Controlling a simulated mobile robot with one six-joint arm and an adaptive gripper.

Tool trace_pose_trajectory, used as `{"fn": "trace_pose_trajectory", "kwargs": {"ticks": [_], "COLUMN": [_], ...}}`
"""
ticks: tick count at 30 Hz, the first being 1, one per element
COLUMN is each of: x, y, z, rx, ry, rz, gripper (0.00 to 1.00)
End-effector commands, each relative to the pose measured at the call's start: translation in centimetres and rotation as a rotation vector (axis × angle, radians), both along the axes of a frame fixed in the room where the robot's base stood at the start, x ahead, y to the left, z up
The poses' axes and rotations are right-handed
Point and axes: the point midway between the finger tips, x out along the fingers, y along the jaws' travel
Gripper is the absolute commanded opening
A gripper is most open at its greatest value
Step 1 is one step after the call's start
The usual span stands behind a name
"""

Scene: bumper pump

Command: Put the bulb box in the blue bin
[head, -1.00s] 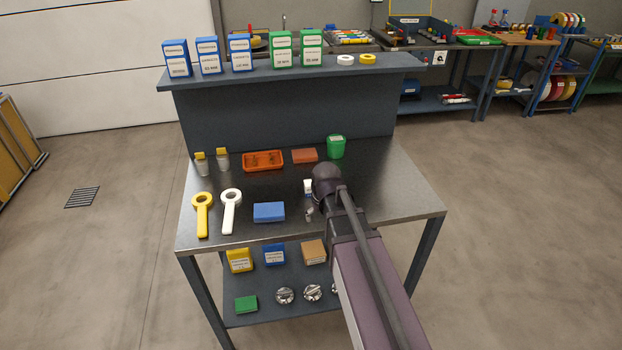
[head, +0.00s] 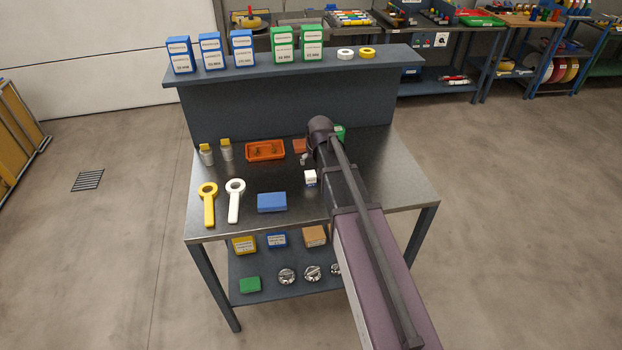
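My gripper (head: 304,159) is mostly hidden by my arm. Only a small grey part shows, beyond the white box and near the brown-red block. I cannot see whether its fingers are open or hold anything. A flat blue block or container (head: 271,202) lies at the front middle of the bench. I cannot tell whether it is the blue bin.
An orange tray (head: 265,151), a brown-red block (head: 299,146) and a partly hidden green container (head: 340,132) stand at the back. Yellow (head: 208,204) and white (head: 235,200) ring-ended tools lie left. Boxes line the upper shelf (head: 380,61). The bench's right side is clear.

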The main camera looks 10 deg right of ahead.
Motion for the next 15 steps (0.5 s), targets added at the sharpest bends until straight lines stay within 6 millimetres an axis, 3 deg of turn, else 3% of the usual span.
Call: {"fn": "trace_pose_trajectory", "kwargs": {"ticks": [15], "x": [1.2], "y": [-0.1], "z": [-3.0], "rx": [0.0], "ry": [0.001], "rz": [-0.001], "gripper": [0.94]}}
